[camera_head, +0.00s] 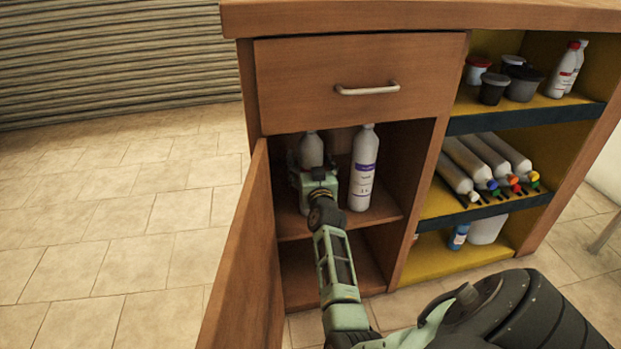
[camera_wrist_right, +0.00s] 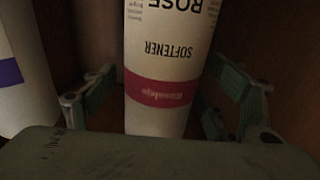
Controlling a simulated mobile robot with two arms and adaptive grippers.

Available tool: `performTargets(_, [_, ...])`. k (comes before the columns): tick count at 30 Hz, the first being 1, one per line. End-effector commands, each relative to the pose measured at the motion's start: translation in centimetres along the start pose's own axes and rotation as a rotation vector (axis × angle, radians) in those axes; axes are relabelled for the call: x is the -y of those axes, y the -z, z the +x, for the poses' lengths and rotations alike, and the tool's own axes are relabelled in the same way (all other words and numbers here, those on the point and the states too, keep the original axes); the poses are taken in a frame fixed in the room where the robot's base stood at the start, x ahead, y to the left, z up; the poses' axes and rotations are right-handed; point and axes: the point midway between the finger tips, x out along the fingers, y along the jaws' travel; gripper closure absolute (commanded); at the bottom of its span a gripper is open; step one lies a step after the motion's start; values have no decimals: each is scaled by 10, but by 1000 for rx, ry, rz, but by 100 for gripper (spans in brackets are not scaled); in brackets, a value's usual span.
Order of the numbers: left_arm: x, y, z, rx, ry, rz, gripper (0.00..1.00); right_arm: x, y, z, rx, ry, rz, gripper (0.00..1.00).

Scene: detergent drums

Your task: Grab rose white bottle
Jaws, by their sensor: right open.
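The rose white bottle (camera_head: 311,149) stands on the upper shelf inside the open cabinet, partly hidden behind my right gripper (camera_head: 316,172). In the right wrist view the bottle (camera_wrist_right: 165,60) shows a label reading "ROSE SOFTENER", upside down, with a red band. My right gripper (camera_wrist_right: 164,75) is open, with one finger on each side of the bottle and visible gaps beside it. My left gripper is not in view.
A white bottle with a purple label (camera_head: 363,170) stands close on the right, on the same shelf. The open cabinet door (camera_head: 242,255) borders the left side. A closed drawer (camera_head: 360,80) is above. Yellow shelves (camera_head: 440,205) with several containers are at the right.

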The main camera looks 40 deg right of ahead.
Motion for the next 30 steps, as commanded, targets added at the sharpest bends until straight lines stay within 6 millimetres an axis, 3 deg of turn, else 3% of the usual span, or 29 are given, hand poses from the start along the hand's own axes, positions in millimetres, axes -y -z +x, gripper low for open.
performTargets(3, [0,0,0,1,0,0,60,0,0,0,0,0,0,22])
performTargets(30, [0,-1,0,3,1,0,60,0,0,0,0,0,0,100])
